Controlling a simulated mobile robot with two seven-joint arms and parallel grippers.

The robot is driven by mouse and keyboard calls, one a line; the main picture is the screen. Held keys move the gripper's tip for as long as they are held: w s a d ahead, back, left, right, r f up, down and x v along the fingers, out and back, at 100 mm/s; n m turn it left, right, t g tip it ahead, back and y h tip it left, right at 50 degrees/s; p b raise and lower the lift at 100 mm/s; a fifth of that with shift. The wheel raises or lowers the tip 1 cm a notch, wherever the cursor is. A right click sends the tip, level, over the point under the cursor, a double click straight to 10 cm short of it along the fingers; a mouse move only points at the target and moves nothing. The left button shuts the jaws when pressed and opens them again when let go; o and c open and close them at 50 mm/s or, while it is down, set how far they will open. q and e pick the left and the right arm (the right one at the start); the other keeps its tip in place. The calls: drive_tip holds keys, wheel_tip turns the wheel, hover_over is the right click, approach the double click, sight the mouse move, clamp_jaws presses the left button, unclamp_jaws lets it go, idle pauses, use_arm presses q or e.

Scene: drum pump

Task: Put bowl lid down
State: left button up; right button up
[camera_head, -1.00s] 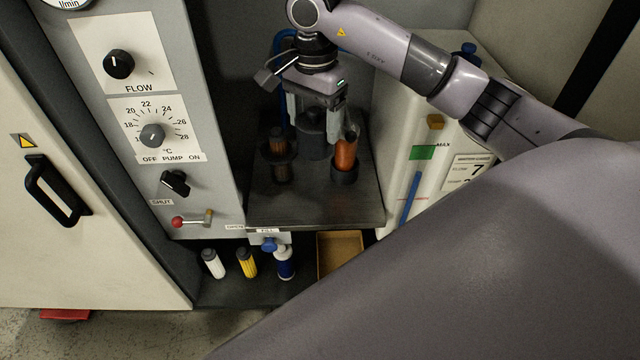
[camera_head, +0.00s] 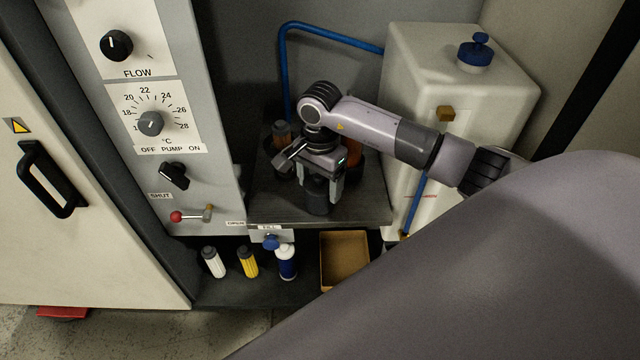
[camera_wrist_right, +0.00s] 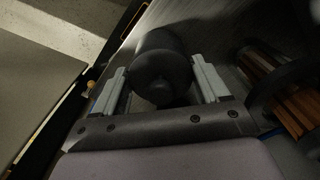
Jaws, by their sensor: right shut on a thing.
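The bowl lid appears to be the dark, rounded piece (camera_head: 316,194) between the fingers of my right gripper (camera_head: 319,192). The gripper is shut on it, low over the front part of the dark shelf (camera_head: 370,205). I cannot tell whether the piece touches the shelf. In the right wrist view the dark piece (camera_wrist_right: 160,65) sits between both fingers. My left gripper is not in view.
A control panel with knobs (camera_head: 150,123) and a red-tipped lever (camera_head: 177,216) stands at the left. A white tank (camera_head: 420,70) with a blue cap (camera_head: 476,52) is at the right. Below are several small bottles (camera_head: 286,262) and an open tan box (camera_head: 345,258).

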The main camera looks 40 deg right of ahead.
drive_tip(key=shift+f, duration=0.25)
drive_tip(key=o, duration=1.1)
drive_tip(key=shift+c, duration=0.2)
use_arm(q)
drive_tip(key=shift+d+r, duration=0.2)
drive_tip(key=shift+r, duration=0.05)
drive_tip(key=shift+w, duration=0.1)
